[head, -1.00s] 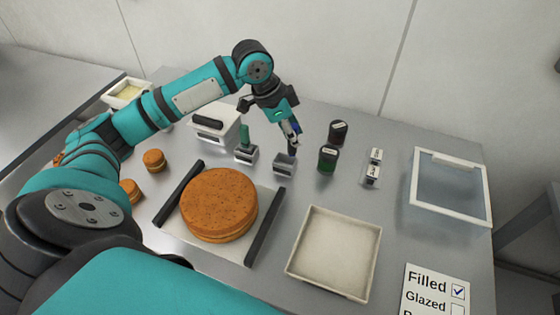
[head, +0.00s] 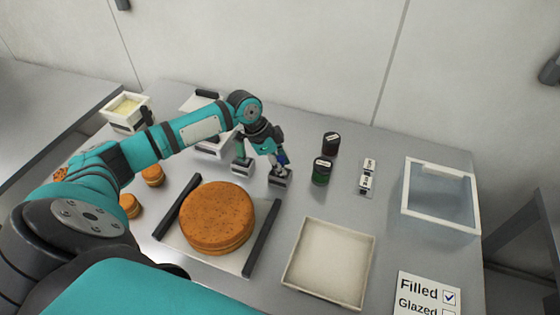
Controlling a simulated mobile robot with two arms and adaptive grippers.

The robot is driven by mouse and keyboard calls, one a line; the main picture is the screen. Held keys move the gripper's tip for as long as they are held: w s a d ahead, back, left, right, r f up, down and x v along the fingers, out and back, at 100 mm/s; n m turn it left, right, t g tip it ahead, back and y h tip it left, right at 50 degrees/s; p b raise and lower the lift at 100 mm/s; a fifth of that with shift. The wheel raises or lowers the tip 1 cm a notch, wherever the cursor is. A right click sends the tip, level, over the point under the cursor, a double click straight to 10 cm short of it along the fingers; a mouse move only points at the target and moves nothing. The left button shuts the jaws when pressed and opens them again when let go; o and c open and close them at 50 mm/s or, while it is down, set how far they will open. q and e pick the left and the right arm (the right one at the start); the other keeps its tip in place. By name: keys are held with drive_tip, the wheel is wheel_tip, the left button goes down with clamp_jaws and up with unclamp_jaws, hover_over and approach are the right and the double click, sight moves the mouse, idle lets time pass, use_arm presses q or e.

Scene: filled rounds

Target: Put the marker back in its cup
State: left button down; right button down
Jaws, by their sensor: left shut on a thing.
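My left gripper (head: 279,167) is shut on the marker (head: 282,157), of which a small blue part shows between the fingers. The fingers point down at a small grey cup (head: 279,182), right at its mouth. The fingers hide the marker's lower end, so I cannot tell how deep it sits in the cup. A second grey cup (head: 242,171) stands just to the left, with a green thing in it partly behind my gripper. My right gripper is not in view.
Two dark-lidded jars (head: 321,172) and a small labelled block (head: 367,178) stand right of the cup. A round brown cake (head: 216,217) lies in front between dark bars. A pale square tray (head: 329,252) and a white-framed clear bin (head: 440,198) are to the right.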

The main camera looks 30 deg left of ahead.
use_arm(q)
drive_tip(key=c, duration=1.1)
unclamp_jaws()
drive_tip(key=shift+f, duration=0.1)
drive_tip(key=b+v, duration=0.2)
drive_tip(key=v, duration=1)
